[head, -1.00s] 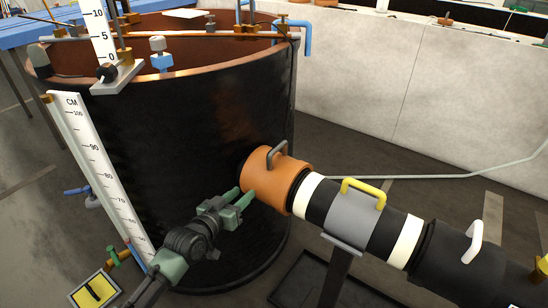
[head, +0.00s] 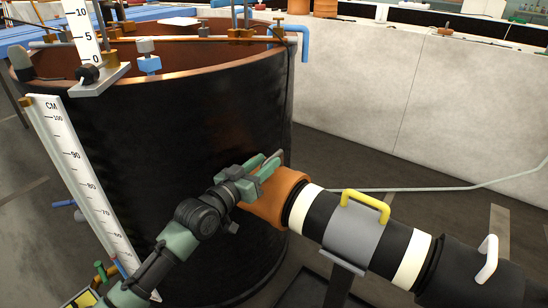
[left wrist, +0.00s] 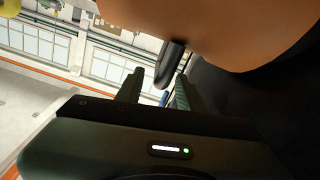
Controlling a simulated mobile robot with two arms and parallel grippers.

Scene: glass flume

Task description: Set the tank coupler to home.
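The tank coupler, an orange sleeve (head: 280,192), sits on the pipe where it meets the dark tank (head: 180,130). Its dark grey handle (head: 275,159) is on its upper side, partly hidden by my left gripper. In the left wrist view the orange sleeve (left wrist: 215,28) fills the top, and the handle (left wrist: 170,62) hangs from it. My left gripper (head: 261,168) is at the handle. In the left wrist view its two fingers (left wrist: 157,88) are apart, with the handle's end between or just beyond the tips, nearer the right finger. I cannot tell whether they touch. My right gripper is not in view.
Right of the orange sleeve, the pipe carries a grey sleeve with a yellow handle (head: 365,203), white bands (head: 412,258) and a black section with a white handle (head: 488,258). A ruler (head: 88,185) leans along the tank. A pale wall (head: 420,105) stands behind.

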